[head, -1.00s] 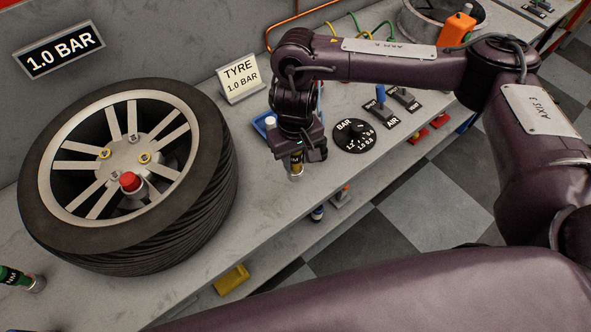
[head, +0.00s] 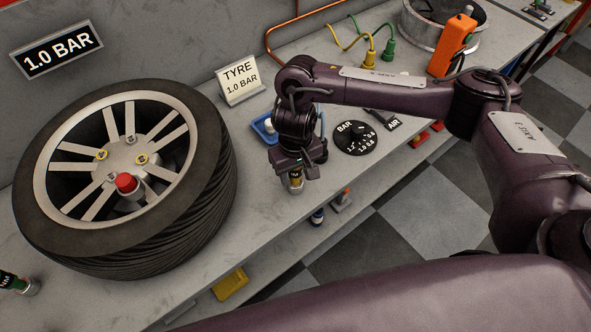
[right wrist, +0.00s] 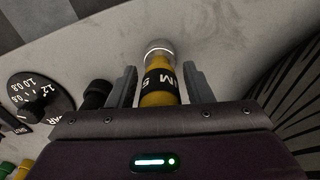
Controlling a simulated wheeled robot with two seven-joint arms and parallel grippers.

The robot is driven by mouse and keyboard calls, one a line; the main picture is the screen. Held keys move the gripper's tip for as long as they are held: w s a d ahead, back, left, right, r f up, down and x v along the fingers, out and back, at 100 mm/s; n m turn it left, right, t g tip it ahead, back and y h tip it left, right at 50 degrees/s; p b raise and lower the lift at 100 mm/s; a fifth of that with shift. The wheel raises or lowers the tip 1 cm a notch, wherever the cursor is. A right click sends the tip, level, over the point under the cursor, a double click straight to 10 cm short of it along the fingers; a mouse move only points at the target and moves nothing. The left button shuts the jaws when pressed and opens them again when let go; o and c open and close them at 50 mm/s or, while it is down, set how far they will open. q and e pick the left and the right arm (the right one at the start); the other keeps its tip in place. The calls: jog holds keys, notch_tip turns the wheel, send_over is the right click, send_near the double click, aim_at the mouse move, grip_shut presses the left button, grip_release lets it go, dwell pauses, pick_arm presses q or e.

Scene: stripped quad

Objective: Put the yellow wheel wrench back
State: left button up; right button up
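The yellow wheel wrench (right wrist: 160,97) is between the two fingers of my right gripper (right wrist: 160,88) in the right wrist view. It has a black label band and a pale, silvery far end. In the head view my right gripper (head: 297,163) is over the grey bench near its front edge. The wrench's lower end (head: 297,187) shows below the fingers, upright or nearly so. I cannot tell whether the wrench touches the bench. My left gripper is not in view.
A tyre on a rim (head: 125,180) lies left, with a red-capped piece on it. A blue tray (head: 262,132) and BAR dial (head: 353,138) are near the gripper.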

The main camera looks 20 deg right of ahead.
jog(key=shift+o, duration=0.2)
jog(key=shift+r, duration=0.1)
notch_tip(320, 180, up, 12)
jog(key=shift+r+p, duration=0.1)
jog(key=shift+p, duration=1)
